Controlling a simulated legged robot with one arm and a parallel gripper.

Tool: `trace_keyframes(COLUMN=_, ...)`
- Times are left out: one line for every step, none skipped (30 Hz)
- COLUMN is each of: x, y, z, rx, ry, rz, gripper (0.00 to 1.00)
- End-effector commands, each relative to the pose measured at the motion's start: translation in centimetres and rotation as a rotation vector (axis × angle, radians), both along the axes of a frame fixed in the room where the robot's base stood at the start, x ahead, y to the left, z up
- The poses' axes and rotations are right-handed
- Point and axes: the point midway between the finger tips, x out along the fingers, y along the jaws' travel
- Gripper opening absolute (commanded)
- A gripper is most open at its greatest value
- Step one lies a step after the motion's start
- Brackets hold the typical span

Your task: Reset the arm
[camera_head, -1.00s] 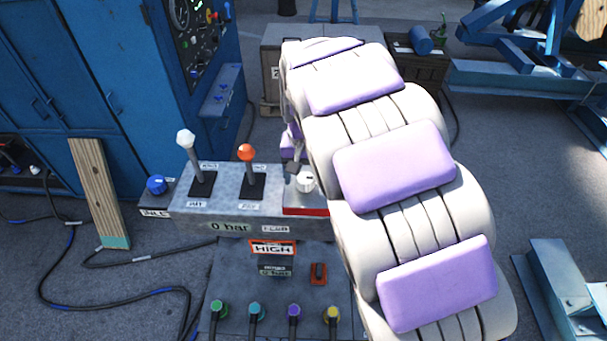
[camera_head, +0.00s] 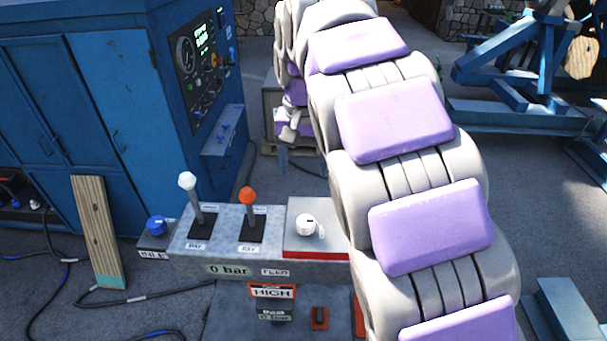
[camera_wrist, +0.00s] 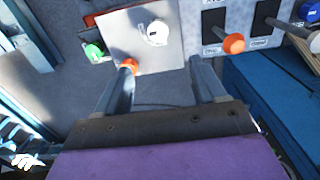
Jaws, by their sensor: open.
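My purple and white arm fills the right middle of the head view and curves away from me. My gripper (camera_wrist: 162,68) shows in the wrist view with its two grey fingers apart and nothing between them. In the head view, part of the arm's end hangs behind the console, and its fingers are hard to make out. The console has a white knob (camera_head: 306,224) on a red-edged plate, an orange-topped lever (camera_head: 247,196) and a white-topped lever (camera_head: 187,181). In the wrist view the white knob (camera_wrist: 157,32) lies beyond the fingers, apart from them.
A blue cabinet (camera_head: 90,110) with a gauge panel (camera_head: 200,60) stands at left. A wooden plank (camera_head: 98,235) leans on it. Black cables lie on the floor at lower left. A blue steel frame (camera_head: 530,75) stands at upper right. The floor right of my arm is mostly clear.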

Motion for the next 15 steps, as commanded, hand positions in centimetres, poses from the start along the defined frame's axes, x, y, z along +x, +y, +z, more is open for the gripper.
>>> trace_keyframes(x=0.0, y=-0.01, z=0.29, rx=0.0, ry=0.0, rz=0.0, gripper=0.7)
trace_keyframes(x=-0.03, y=-0.03, z=0.42, rx=0.0, ry=0.002, rz=-0.001, gripper=0.7)
trace_keyframes(x=-0.06, y=-0.04, z=0.56, rx=-0.001, ry=0.002, rz=-0.001, gripper=0.7)
trace_keyframes(x=-0.08, y=-0.03, z=0.64, rx=-0.001, ry=0.003, rz=-0.001, gripper=0.7)
trace_keyframes(x=-0.08, y=-0.03, z=0.71, rx=-0.001, ry=0.002, rz=-0.001, gripper=0.7)
trace_keyframes(x=-0.09, y=-0.03, z=0.77, rx=-0.001, ry=0.002, rz=-0.001, gripper=0.7)
trace_keyframes(x=-0.08, y=-0.03, z=0.8, rx=-0.001, ry=0.002, rz=-0.001, gripper=0.7)
trace_keyframes(x=-0.09, y=-0.03, z=0.81, rx=-0.001, ry=0.002, rz=-0.001, gripper=0.7)
trace_keyframes(x=-0.08, y=-0.03, z=0.81, rx=-0.001, ry=0.002, rz=-0.001, gripper=0.7)
trace_keyframes(x=-0.08, y=-0.03, z=0.81, rx=-0.001, ry=0.002, rz=-0.001, gripper=0.7)
trace_keyframes(x=-0.08, y=-0.03, z=0.81, rx=-0.001, ry=0.002, rz=-0.001, gripper=0.7)
trace_keyframes(x=-0.08, y=-0.02, z=0.8, rx=-0.001, ry=0.002, rz=-0.001, gripper=0.7)
trace_keyframes(x=-0.08, y=-0.02, z=0.8, rx=-0.001, ry=0.002, rz=-0.001, gripper=0.7)
trace_keyframes(x=-0.08, y=-0.02, z=0.8, rx=-0.001, ry=0.002, rz=-0.001, gripper=0.7)
trace_keyframes(x=-0.07, y=-0.03, z=0.8, rx=-0.001, ry=0.002, rz=-0.001, gripper=0.7)
